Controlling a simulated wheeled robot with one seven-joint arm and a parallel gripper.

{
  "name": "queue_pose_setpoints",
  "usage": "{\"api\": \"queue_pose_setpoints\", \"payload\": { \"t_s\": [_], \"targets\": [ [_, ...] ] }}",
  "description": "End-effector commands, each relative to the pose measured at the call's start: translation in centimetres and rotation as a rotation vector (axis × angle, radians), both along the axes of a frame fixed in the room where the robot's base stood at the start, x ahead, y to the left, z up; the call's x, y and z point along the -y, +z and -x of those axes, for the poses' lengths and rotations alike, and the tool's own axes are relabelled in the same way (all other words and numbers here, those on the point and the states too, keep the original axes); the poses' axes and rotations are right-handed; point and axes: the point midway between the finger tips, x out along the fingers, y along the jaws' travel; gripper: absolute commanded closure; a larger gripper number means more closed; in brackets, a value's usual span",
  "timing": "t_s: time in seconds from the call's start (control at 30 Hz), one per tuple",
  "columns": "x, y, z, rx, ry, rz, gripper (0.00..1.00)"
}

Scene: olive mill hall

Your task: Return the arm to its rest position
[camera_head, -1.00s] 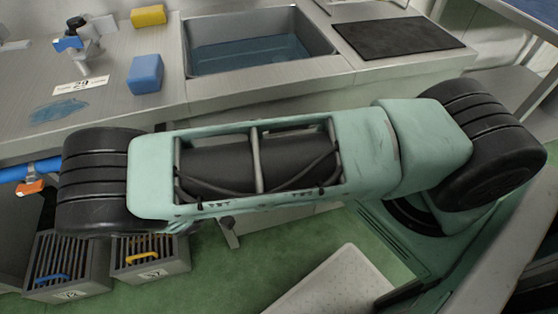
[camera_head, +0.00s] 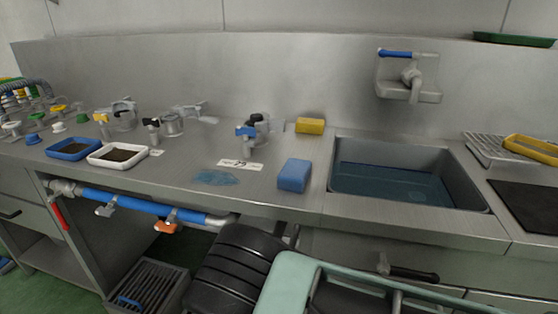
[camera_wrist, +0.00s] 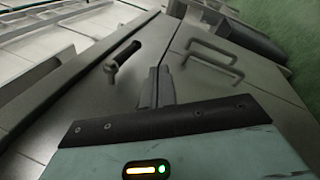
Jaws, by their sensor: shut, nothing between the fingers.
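My arm, pale green with black joints, shows at the bottom of the head view, in front of the counter's lower front. My gripper is out of the head view. In the wrist view my gripper (camera_wrist: 156,87) has its grey fingers together, with nothing held. It points towards grey cabinet fronts. A dark handle (camera_wrist: 121,60) sits left of the fingertips and a grey bar handle (camera_wrist: 213,58) to their right. I cannot tell how far the fingers are from the fronts.
The steel counter (camera_head: 255,188) carries a blue sponge (camera_head: 293,175), a yellow sponge (camera_head: 310,126), taps and two small trays (camera_head: 73,149). A sink (camera_head: 405,180) is at right. A blue pipe (camera_head: 140,204) runs under the counter, above a grey crate (camera_head: 148,284).

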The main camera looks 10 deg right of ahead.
Motion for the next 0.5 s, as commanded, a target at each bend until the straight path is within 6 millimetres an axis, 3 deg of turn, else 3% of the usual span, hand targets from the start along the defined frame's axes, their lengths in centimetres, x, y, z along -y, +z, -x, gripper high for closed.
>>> {"api": "queue_pose_setpoints", "payload": {
  "t_s": [0.17,0.5],
  "targets": [
    [-0.3,2.0,0.9,-0.071,-0.114,-0.233,1.00],
    [-2.7,7.8,4.3,-0.193,-0.264,-0.881,1.00]
  ]
}}
